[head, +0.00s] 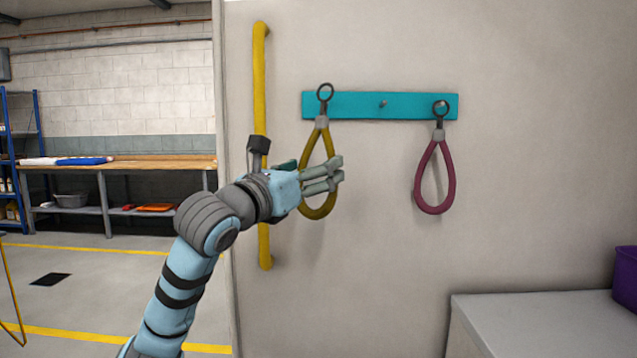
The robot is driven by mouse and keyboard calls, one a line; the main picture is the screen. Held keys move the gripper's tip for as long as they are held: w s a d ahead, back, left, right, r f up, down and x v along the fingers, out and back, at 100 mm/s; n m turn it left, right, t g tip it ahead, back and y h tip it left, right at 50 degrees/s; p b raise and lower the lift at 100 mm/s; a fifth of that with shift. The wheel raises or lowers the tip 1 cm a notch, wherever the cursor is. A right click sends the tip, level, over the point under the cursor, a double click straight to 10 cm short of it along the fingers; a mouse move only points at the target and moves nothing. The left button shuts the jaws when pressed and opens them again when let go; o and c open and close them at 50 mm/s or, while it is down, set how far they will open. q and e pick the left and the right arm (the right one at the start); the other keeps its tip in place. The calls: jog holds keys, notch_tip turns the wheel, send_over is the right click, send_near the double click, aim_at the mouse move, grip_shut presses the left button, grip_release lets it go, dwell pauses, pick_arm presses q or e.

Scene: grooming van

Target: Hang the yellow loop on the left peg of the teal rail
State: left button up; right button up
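The teal rail (354,105) is fixed to the pale wall. The yellow loop (318,212) hangs down below a dark metal ring, which is in front of the rail's left end and reaches above its top edge. The left peg cannot be made out, so I cannot tell whether the ring is around it. My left gripper (334,174) is across the middle of the yellow loop and seems shut on its strap; its fingers hide part of it. The ring sits higher than the maroon loop's ring. My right gripper is not in view.
A maroon loop (419,185) hangs by its ring at the rail's right peg. The middle peg (383,103) is bare. A yellow vertical grab bar (260,90) stands close behind my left wrist. A grey counter (540,312) with a purple bin (627,280) is at lower right.

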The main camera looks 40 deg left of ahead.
pick_arm(q)
jog(key=w+a+f+p, duration=0.1)
jog(key=w+a+f, duration=0.1)
jog(key=w+a, duration=0.3)
jog(key=shift+w+p, duration=0.3)
jog(key=shift+w, duration=0.35)
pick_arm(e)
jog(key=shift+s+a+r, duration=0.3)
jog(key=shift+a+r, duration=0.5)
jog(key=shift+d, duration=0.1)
pick_arm(q)
jog(key=shift+r, duration=0.1)
jog(key=o, duration=1.2)
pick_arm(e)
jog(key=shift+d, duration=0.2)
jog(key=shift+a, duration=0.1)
pick_arm(q)
notch_tip(320, 180, up, 10)
